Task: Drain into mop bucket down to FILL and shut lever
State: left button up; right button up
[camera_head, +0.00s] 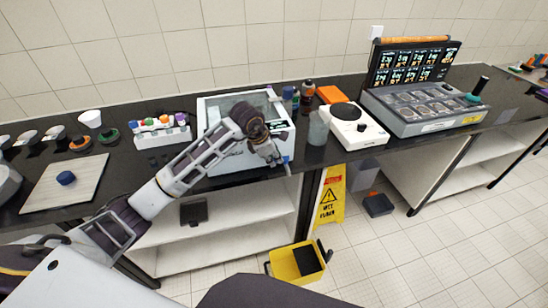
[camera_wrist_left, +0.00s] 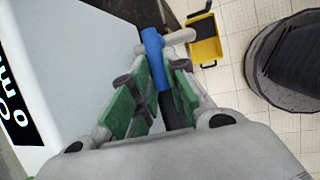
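The white bath unit (camera_head: 232,160), with a clear top, stands on the dark counter. Its pale side (camera_wrist_left: 85,70) fills the left of the wrist view. My left gripper (camera_head: 272,158) is at its front right corner. In the left wrist view, its green-padded fingers (camera_wrist_left: 160,75) lie close on both sides of the blue drain lever (camera_wrist_left: 153,45) and look shut on it. A pale spout (camera_wrist_left: 180,37) sticks out beside the lever. The yellow mop bucket (camera_head: 285,268) stands on the floor below. No stream of water is visible, and the level cannot be read. My right gripper is not in view.
A yellow wet-floor sign (camera_head: 331,196) stands right of the bucket.

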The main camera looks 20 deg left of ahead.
pick_arm(q)
jog(key=shift+s+d+n, duration=0.1)
jog(key=shift+s+n, duration=0.05)
jog(key=shift+n, duration=0.35)
grip_shut()
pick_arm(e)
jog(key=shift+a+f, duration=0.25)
pick_arm(q)
jog(key=shift+s+d+n+t+y+b, duration=0.2)
jog(key=shift+n+y+b, duration=0.25)
jog(key=shift+n, duration=0.3)
jog(key=shift+s+d+n+t+y+b, duration=0.15)
jog(key=shift+d+n+y+b, duration=0.25)
jog(key=shift+n, duration=0.4)
jog(key=shift+s+d+n+t+y+b, duration=0.1)
jog(key=shift+s+d+n+y+b, duration=0.1)
jog(key=shift+n+y+b, duration=0.4)
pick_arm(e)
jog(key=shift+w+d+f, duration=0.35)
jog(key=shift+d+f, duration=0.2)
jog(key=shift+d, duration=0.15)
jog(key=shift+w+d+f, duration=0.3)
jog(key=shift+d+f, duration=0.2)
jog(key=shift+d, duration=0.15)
pick_arm(q)
jog(key=shift+n, duration=0.35)
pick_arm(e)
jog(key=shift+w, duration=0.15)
